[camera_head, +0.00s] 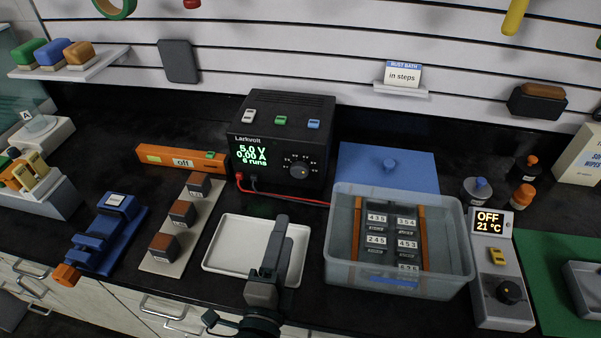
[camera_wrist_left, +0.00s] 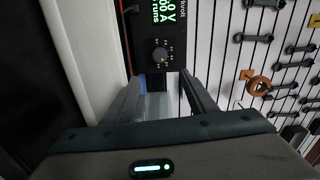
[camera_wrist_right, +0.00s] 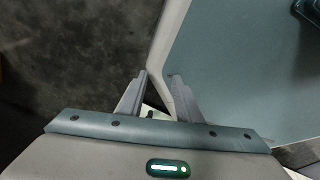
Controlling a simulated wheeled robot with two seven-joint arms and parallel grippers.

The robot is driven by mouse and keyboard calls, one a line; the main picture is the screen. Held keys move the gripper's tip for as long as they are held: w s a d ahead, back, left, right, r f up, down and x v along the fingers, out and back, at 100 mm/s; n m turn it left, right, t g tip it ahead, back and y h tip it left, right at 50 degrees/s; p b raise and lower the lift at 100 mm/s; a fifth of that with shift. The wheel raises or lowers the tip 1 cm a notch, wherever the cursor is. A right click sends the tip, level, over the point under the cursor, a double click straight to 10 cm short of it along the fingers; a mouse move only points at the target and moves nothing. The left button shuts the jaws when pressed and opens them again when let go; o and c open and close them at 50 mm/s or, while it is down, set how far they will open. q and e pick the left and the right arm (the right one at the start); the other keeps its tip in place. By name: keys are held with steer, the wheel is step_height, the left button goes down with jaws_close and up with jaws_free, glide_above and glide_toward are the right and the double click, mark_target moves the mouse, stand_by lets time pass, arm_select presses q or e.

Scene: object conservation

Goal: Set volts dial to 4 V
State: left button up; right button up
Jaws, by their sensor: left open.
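The black Larkvolt power supply (camera_head: 282,135) stands at the back middle of the bench. Its green display (camera_head: 252,156) reads 5.0 V, 0.00 A, 6 runs. The round dark volts dial (camera_head: 299,170), with marks around it, is on the front face at the lower right. My left gripper (camera_head: 288,228) is open and empty above the white tray, in front of the supply and apart from the dial. In the left wrist view the dial (camera_wrist_left: 160,56) shows beyond the fingertips. My right gripper (camera_wrist_right: 156,76) is open and empty in its wrist view, away from the supply.
A white tray (camera_head: 215,262) lies under my left gripper. A clear bin (camera_head: 452,277) with labelled blocks stands to its right, and a strip with dark blocks (camera_head: 160,262) to its left. Red and black leads (camera_head: 285,198) run from the supply's front. A blue lidded plate (camera_head: 425,172) lies right of it.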

mark_target(301, 174)
arm_select(q)
steer(key=shift+s, duration=0.1)
steer(key=shift+w+d+r+p, duration=0.15)
steer(key=shift+w+p, duration=0.15)
steer(key=shift+w, duration=0.6)
steer(key=w, duration=0.2)
steer(key=w+p, duration=0.1)
steer(key=shift+w+d, duration=0.35)
steer(key=shift+w, duration=0.05)
steer(key=w, duration=0.3)
steer(key=w+d+p, duration=0.1)
steer(key=w, duration=0.3)
steer(key=w+d+p, duration=0.1)
steer(key=w, duration=0.2)
steer(key=shift+w+d, duration=0.1)
steer(key=shift+w, duration=0.15)
steer(key=shift+w+d, duration=0.1)
steer(key=shift+w, duration=0.45)
arm_select(e)
steer(key=shift+g, duration=0.5)
steer(key=shift+s+d+r, duration=0.25)
steer(key=shift+s+r, duration=0.65)
steer(key=shift+s+d+r, duration=0.25)
steer(key=shift+s+r, duration=0.6)
arm_select(q)
steer(key=c, duration=1.1)
